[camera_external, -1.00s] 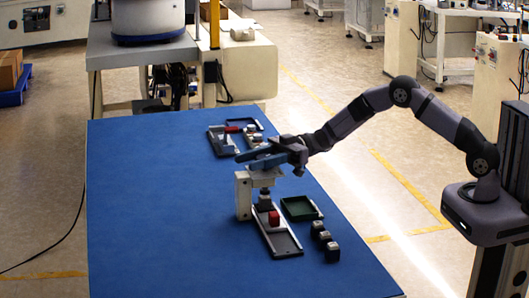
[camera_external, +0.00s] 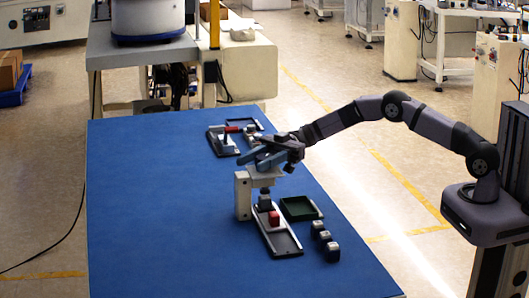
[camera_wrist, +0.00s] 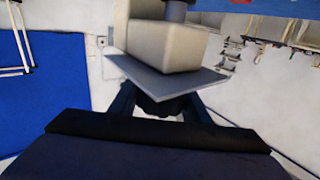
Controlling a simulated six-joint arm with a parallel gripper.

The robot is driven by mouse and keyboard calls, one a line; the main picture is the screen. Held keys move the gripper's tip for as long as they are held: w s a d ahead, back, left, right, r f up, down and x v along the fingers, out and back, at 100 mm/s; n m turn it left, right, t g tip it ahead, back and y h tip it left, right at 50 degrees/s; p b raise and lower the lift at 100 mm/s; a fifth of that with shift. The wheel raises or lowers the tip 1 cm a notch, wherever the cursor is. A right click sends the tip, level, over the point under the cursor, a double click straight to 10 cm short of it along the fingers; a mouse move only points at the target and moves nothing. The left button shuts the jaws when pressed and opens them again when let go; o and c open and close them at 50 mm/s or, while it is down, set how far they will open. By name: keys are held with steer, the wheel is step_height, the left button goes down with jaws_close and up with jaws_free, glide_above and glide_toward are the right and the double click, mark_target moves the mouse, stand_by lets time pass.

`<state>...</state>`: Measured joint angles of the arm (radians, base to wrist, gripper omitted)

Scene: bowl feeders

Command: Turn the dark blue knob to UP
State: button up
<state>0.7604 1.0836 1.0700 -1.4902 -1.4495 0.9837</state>
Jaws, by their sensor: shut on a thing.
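A white press-like stand (camera_external: 243,196) stands on the blue table, with a grey plate on top and a dark block (camera_external: 264,202) below it. My gripper (camera_external: 268,157) is right above that plate, tilted, its blue-grey fingers pointing left. In the wrist view a pale block sits on the grey plate (camera_wrist: 170,79). Just beyond the plate a dark rounded piece, seemingly the dark blue knob (camera_wrist: 163,106), lies between my fingers, and the gripper is shut on it. The plate and fingers hide most of the knob, so its marking and pointing direction cannot be read.
A long tray (camera_external: 284,243) with a red block (camera_external: 274,217) lies in front of the stand. A green tray (camera_external: 300,208) and several dark cubes (camera_external: 324,243) are to its right. More trays, one with a red-topped lever (camera_external: 232,129), lie behind. The left table half is clear.

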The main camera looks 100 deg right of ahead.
steer(key=shift+r, duration=0.15)
steer(key=o, duration=1)
steer(key=shift+o, duration=0.2)
steer(key=shift+b+v, duration=0.8)
steer(key=shift+v, duration=2.85)
